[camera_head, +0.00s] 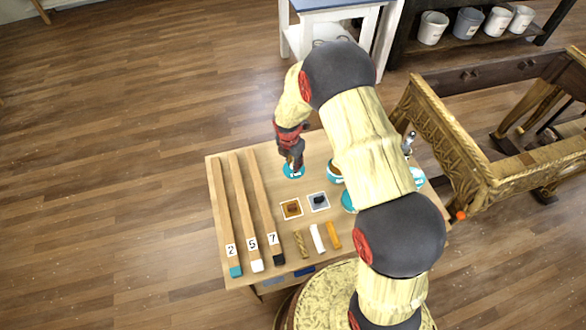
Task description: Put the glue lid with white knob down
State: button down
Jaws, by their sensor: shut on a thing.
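My gripper (296,164) points down over the far middle of the wooden worktable (222,170) and is shut. Below its fingertips is a small round teal lid (292,174), which I take to be the glue lid. Its knob is hidden between the fingers. I cannot tell whether the lid touches the tabletop or hangs just above it. A teal pot (335,178) stands to the right, partly behind my arm. More teal shows beside my arm at the lower left (348,203) and at the right (418,179).
Three long slats marked 2 (226,225), 5 (247,220) and 7 (268,220) lie at the left. Two square cards (291,208) and three short sticks (317,238) lie near the middle. The carved gilt console (450,150) stands close at the right. My arm hides much of the table's right side.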

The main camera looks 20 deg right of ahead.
jog(key=f, duration=0.1)
jog(key=f+b, duration=0.1)
jog(key=f, duration=0.1)
jog(key=shift+w+f+b, duration=0.25)
jog(key=shift+f+b, duration=0.1)
jog(key=shift+f, duration=0.05)
jog(key=shift+r, duration=0.1)
jog(key=c, duration=1.7)
grip_release()
jog(key=shift+c, duration=0.2)
jog(key=shift+o, duration=0.5)
